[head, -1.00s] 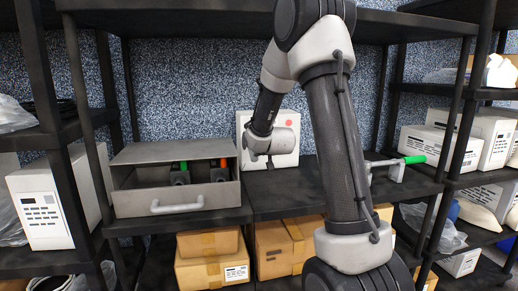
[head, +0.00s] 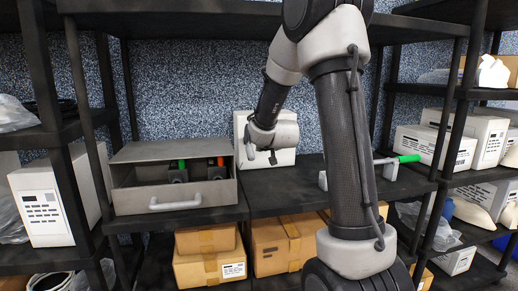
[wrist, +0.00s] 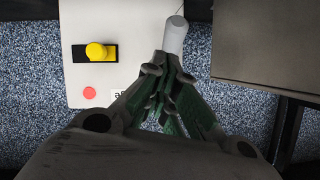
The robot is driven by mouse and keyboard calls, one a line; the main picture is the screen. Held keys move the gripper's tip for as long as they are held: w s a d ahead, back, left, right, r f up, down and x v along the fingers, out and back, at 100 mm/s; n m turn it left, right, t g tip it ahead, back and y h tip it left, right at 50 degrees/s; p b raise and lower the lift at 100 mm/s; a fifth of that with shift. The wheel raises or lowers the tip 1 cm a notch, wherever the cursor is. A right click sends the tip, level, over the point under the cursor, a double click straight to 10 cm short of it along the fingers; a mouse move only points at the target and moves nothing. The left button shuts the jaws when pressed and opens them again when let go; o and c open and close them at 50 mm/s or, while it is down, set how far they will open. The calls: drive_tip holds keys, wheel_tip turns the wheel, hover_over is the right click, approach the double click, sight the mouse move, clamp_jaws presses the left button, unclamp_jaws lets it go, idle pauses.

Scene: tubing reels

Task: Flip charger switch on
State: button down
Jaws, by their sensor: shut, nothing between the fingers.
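The charger is probably the white panel (head: 284,158) at the back of the middle shelf, mostly behind my wrist in the head view. In the wrist view the white panel (wrist: 75,30) shows a yellow switch knob (wrist: 96,51) on a black plate, a red round spot (wrist: 90,93) and a partly hidden label. My gripper (wrist: 168,60) is shut and empty, to the right of the yellow knob and apart from it in that view. A pale grey cylinder (wrist: 174,36) shows right by the fingertips; I cannot tell whether they touch. In the head view my gripper (head: 262,160) is before the panel.
A grey open-fronted drawer box (head: 138,152) with a handle stands left of the panel, holding green and orange-topped pieces. A green-handled tool (head: 405,158) lies to the right. The shelf front (head: 285,205) is clear. Cardboard boxes (head: 208,268) sit below.

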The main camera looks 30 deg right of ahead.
drive_tip(key=s+a+f, duration=0.1)
drive_tip(key=s, duration=0.6)
drive_tip(key=shift+a+f, duration=0.15)
drive_tip(key=shift+a, duration=0.1)
drive_tip(key=shift+f, duration=0.1)
